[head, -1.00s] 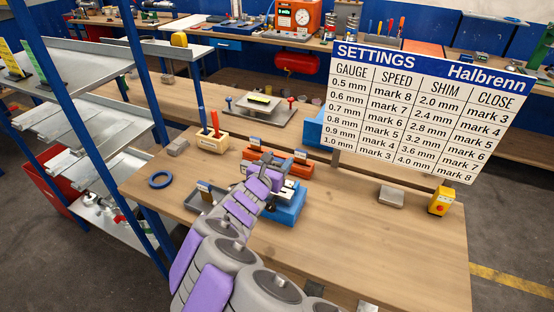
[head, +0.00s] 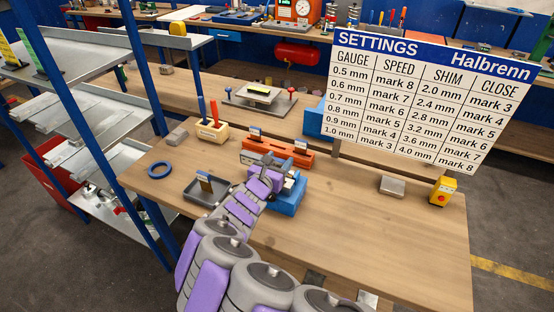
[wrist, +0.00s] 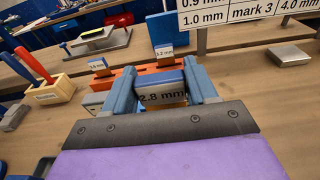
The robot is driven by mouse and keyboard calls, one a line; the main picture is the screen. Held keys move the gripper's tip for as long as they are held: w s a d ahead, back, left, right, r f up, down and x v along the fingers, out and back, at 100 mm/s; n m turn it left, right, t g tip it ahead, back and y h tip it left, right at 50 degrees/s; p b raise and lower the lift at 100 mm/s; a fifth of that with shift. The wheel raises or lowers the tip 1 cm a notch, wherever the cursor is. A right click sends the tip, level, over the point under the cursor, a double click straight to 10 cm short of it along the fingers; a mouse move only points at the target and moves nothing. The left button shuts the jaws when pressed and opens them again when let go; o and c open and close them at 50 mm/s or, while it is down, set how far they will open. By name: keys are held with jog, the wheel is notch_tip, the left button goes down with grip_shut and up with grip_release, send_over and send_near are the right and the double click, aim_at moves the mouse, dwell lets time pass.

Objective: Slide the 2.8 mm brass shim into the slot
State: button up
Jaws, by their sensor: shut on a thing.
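My gripper (wrist: 162,92) is shut on the 2.8 mm shim (wrist: 162,97), whose labelled tab faces the wrist camera between the two blue fingers. A little brass colour shows near the label; the shim's lower part is hidden by my gripper. In the head view my gripper (head: 268,170) is just in front of the orange rack (head: 290,155), over the far-left part of a blue block (head: 290,203). I cannot make out the slot or whether the shim touches anything. The orange rack (wrist: 127,80) also shows behind my gripper in the wrist view, with other labelled shims.
A grey tray (head: 193,199) holding an upright tabbed piece stands left of my arm. A blue ring (head: 159,170), a wooden tool holder (head: 213,131), a metal block (head: 392,186) and a yellow box with a red button (head: 443,190) stand around. The bench front right is clear.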

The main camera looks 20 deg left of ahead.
jog(key=shift+f+b, duration=0.3)
jog(key=shift+f, duration=1)
jog(key=o, duration=1.2)
jog(key=shift+c, duration=0.2)
jog(key=s+a+r+p, duration=0.1)
jog(key=s+r+p, duration=0.1)
jog(key=s+p, duration=0.8)
jog(key=shift+s+a, duration=0.25)
jog(key=shift+s, duration=3.4)
